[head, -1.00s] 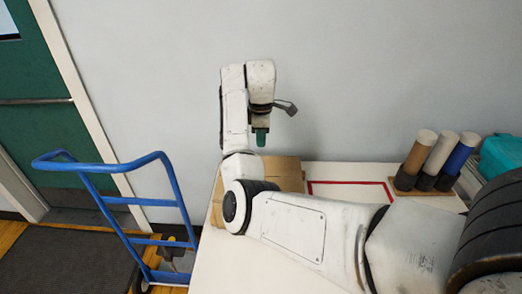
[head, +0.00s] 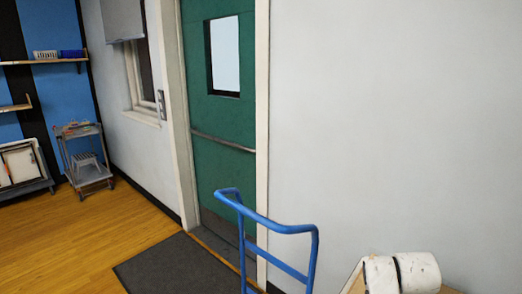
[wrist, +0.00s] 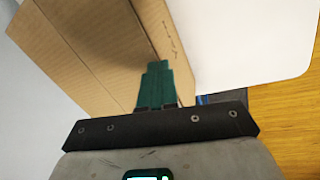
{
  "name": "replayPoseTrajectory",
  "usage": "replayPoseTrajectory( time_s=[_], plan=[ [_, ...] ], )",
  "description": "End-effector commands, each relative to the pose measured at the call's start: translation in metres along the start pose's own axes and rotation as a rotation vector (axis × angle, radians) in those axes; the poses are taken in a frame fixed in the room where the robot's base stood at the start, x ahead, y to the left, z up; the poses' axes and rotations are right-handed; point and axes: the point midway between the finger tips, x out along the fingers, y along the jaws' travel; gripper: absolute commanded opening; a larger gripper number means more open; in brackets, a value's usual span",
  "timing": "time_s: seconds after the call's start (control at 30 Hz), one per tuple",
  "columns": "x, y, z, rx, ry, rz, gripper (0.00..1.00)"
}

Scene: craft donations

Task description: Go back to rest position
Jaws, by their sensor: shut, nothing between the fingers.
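My gripper (wrist: 156,82) shows in the wrist view as two green fingers closed together, with nothing between them. It points toward a cardboard box (wrist: 85,45) that fills the upper left of that view. The fingertips overlap the box's edge in the picture; I cannot tell whether they touch it. In the head view only white links of my arm show at the bottom right, and the gripper is out of frame.
The white tabletop (wrist: 235,40) lies beside the box, with wooden floor beyond it. A blue hand truck (head: 265,222) stands before a green door (head: 217,120). A dark mat (head: 175,268) lies on the floor. A grey cart (head: 88,168) stands far left.

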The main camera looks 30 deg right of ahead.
Motion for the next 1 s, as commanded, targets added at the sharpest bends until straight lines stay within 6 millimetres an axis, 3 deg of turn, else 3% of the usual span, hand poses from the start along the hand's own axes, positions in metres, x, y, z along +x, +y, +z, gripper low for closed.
replayPoseTrajectory(
  time_s=[0.3, 0.5, 0.6, 0.8, 1.0],
  plan=[
    [0.027, -0.123, 0.043, 0.081, 0.053, -0.026, 0.0],
    [0.026, -0.2, 0.082, 0.139, 0.08, -0.112, 0.0],
    [0.022, -0.229, 0.099, 0.167, 0.083, -0.157, 0.0],
    [0.015, -0.256, 0.117, 0.201, 0.083, -0.207, 0.0],
    [0.015, -0.258, 0.119, 0.205, 0.082, -0.212, 0.0]
  ],
)
